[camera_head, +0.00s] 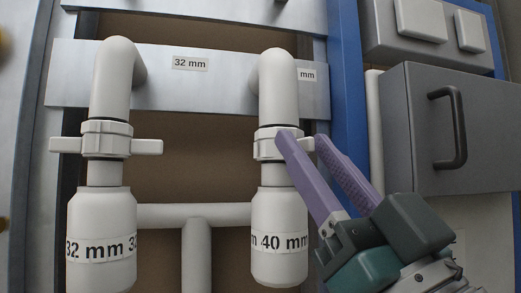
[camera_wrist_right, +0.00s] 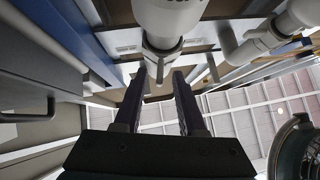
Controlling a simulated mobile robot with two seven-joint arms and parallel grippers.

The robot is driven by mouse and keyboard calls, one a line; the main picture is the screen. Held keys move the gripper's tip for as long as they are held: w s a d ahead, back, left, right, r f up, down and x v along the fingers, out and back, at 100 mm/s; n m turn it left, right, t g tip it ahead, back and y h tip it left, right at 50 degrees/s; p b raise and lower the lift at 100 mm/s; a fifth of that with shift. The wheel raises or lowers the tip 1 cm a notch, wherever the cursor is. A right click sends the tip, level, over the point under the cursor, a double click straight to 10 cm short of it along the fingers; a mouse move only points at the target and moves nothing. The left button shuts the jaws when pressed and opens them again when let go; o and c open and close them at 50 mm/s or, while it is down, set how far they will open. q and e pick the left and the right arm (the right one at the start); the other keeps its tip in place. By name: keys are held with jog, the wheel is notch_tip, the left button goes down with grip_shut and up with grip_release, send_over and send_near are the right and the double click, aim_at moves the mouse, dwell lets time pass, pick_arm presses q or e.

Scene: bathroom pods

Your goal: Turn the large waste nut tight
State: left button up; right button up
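The large waste nut (camera_head: 265,143) is a white ring with wings on the right-hand pipe, just above the bottle labelled 40 mm (camera_head: 280,262). One wing shows on its right, between my right gripper's fingers. My right gripper (camera_head: 303,138) has two purple fingers, spread apart, and its near finger covers part of the nut. In the right wrist view the nut (camera_wrist_right: 162,48) lies just beyond the fingertips, with its wing (camera_wrist_right: 160,70) between them and a gap visible on each side. I cannot tell whether either finger touches it. My left gripper is out of view.
A second winged nut (camera_head: 105,140) sits on the left pipe above the 32 mm bottle (camera_head: 101,235). A white cross pipe (camera_head: 195,214) joins the bottles. A blue post (camera_head: 347,80) and a grey cabinet with a black handle (camera_head: 450,127) stand close on the right.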

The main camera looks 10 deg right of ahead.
grip_shut()
dwell(0.3)
dwell(0.4)
